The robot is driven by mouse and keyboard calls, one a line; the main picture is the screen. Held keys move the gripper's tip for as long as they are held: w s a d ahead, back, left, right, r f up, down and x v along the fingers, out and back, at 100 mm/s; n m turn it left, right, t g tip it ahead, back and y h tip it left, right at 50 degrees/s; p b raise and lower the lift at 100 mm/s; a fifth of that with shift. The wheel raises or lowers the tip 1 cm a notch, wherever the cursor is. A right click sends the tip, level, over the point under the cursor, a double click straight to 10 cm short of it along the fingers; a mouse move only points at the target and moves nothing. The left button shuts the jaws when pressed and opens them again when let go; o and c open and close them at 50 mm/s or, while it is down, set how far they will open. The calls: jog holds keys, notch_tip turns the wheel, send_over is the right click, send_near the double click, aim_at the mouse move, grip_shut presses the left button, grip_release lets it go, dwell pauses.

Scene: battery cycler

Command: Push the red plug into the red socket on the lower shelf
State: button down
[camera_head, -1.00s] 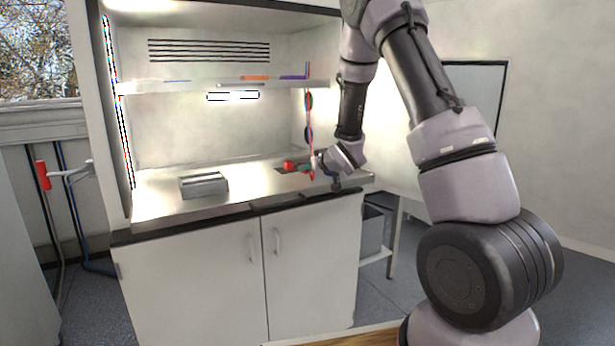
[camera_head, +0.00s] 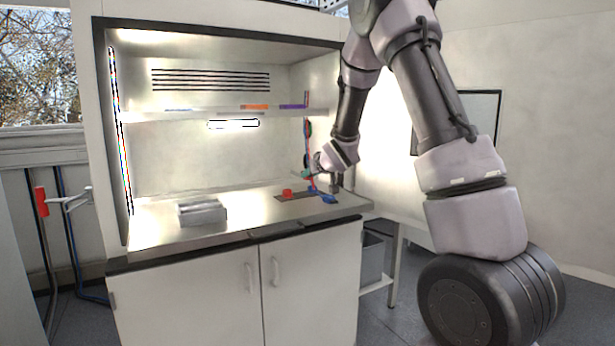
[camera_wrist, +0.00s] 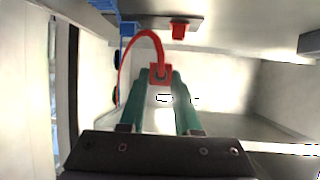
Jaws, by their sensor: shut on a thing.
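My gripper (camera_wrist: 160,88) is shut on the red plug (camera_wrist: 160,74), between its green fingers. A red cable loops from the plug up and to the left in the wrist view. In the head view my gripper (camera_head: 306,173) is above the lower shelf, apart from it. The red socket (camera_head: 287,192) stands on a dark plate on the lower shelf, below and left of the gripper. It also shows at the top of the wrist view (camera_wrist: 180,30). The plug is apart from the socket. In the head view I cannot make out the plug clearly.
A blue connector (camera_head: 328,199) is on the same plate (camera_head: 299,196), right of the red socket. Cables hang by the right wall. A grey metal block (camera_head: 202,211) stands at the left of the lower shelf. The upper shelf (camera_head: 215,113) runs above.

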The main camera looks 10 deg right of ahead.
jog(key=w+d+m+g+h, duration=0.75)
jog(key=w+m+g, duration=0.2)
jog(key=m, duration=0.45)
jog(key=w+a+r+m+t+y, duration=0.1)
jog(key=a+r+m+y, duration=0.15)
jog(key=a+m, duration=0.6)
jog(key=w+a+r+m+y, duration=0.15)
jog(key=a+m+y, duration=0.3)
jog(key=m, duration=0.75)
jog(key=shift+h, duration=0.25)
jog(key=shift+s+a+f, duration=0.1)
jog(key=shift+f, duration=1.2)
jog(key=shift+s+a+f, duration=0.1)
jog(key=shift+f, duration=1.15)
jog(key=shift+f, duration=0.95)
dwell(0.8)
